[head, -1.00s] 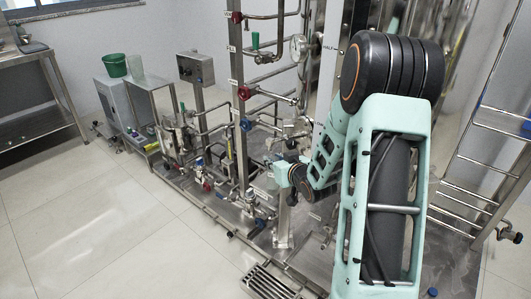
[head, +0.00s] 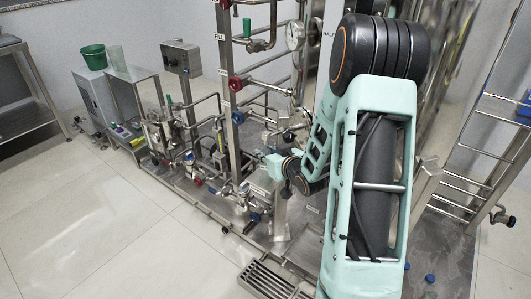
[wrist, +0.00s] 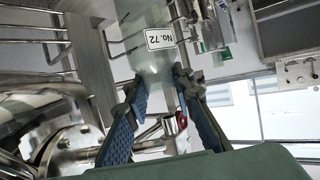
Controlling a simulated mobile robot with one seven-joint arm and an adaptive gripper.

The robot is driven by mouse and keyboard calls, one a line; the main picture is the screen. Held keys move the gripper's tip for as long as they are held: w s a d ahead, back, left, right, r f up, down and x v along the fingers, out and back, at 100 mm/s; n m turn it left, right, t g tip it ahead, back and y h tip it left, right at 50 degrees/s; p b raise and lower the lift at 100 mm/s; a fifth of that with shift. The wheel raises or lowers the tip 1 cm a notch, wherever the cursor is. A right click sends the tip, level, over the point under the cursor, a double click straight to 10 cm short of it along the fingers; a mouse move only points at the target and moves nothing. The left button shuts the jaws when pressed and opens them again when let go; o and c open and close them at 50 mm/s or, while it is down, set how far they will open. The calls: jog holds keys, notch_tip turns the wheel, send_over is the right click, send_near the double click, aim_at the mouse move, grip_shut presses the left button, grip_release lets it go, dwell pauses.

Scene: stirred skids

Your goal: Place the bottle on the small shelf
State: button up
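In the wrist view, my gripper (wrist: 163,82) has its blue-padded fingers on either side of a clear, pale bottle (wrist: 152,62) with a white label reading "No.72". The fingertips press against the bottle's sides, and it extends to the top of the picture. The bottle cannot be made out in the head view, where my arm reaches down toward the pipe skid. A small steel shelf (head: 140,72) stands at the left back beside a grey cabinet. A clear container (head: 117,57) stands on its top, and small coloured items lie on its lower level.
A green bucket (head: 94,56) sits on the grey cabinet (head: 92,95). The pipe skid (head: 232,130), with valves and a control box (head: 181,58), fills the middle. A steel table (head: 22,112) is at far left. The tiled floor (head: 90,215) at left is clear.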

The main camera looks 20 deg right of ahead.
jog(key=o, duration=0.4)
jog(key=shift+r, duration=0.25)
jog(key=a+p+v, duration=0.1)
jog(key=p+v, duration=0.1)
jog(key=v, duration=0.9)
jog(key=shift+s+d+r+p, duration=0.2)
jog(key=shift+s+d+p, duration=0.2)
jog(key=shift+d, duration=0.1)
